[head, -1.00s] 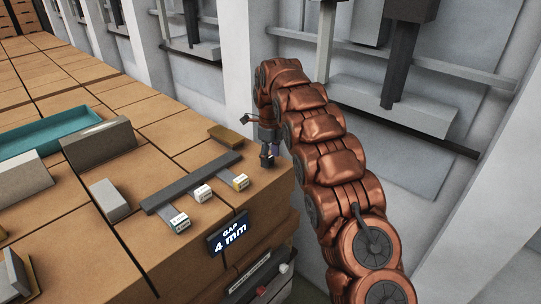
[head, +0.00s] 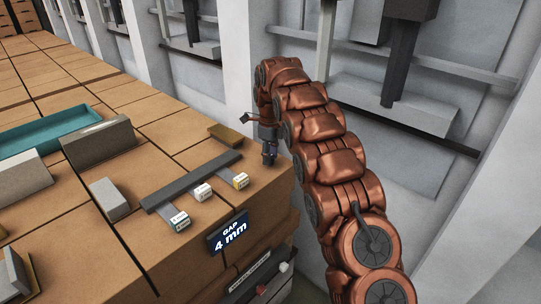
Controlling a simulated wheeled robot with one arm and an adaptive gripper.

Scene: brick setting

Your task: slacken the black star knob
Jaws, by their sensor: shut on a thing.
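My gripper (head: 269,158) points down at the right end of the brick-topped bench, near its back right corner. Its fingers are shut around a small dark thing at the bench top, which I take to be the black star knob. The fingers hide nearly all of it, so its lobes and its turn cannot be made out. A brown block (head: 225,135) lies just left of the gripper, apart from it. A sign (head: 228,233) on the bench's front edge reads "GAP 4 mm".
A dark grey bar (head: 190,181) with several small labelled tabs lies left of the gripper. Grey blocks (head: 110,200) and a teal tray (head: 45,131) stand further left. A white wall with ledges (head: 400,108) rises close behind my arm.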

